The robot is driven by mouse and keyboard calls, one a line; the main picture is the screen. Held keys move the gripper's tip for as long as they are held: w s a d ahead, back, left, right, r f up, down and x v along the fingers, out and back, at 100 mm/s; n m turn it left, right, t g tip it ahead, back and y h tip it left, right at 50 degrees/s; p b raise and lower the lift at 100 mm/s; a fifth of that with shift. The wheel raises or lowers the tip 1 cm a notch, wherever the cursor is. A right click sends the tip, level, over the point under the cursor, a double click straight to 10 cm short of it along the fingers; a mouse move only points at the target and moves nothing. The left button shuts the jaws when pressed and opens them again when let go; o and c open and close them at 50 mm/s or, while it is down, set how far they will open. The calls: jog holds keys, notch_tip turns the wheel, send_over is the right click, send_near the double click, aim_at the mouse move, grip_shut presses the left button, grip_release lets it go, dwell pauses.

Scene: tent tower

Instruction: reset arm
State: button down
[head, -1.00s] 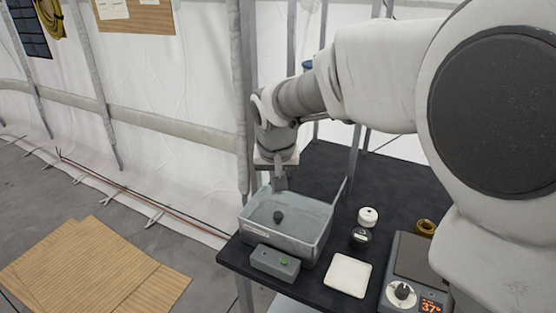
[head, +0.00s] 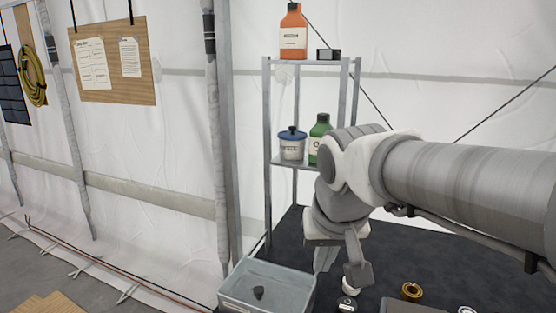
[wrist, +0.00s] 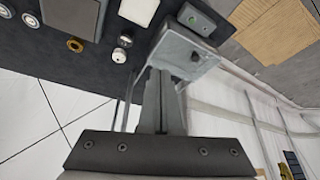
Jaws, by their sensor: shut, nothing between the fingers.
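My gripper (wrist: 158,78) is shut and empty, its fingers pressed together in the wrist view. In the head view my arm reaches in from the right, and the gripper hangs above the dark table, right of the grey tub (head: 232,291). The tub holds a small dark lump (head: 259,293). In the wrist view the tub (wrist: 172,48) lies beyond the fingertips, with the lump (wrist: 195,56) inside.
A metal rack behind my arm holds an orange bottle (head: 293,35), a green bottle (head: 320,138) and a blue-lidded jar (head: 292,145). A brass ring (head: 411,291) and a white-capped jar (head: 350,287) stand on the table (head: 440,262). Left floor is open.

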jog(key=s+d+f+t, duration=0.1)
jog(key=s+d+f, duration=0.2)
jog(key=s+d, duration=0.4)
jog(key=s, duration=0.4)
jog(key=shift+f, duration=0.3)
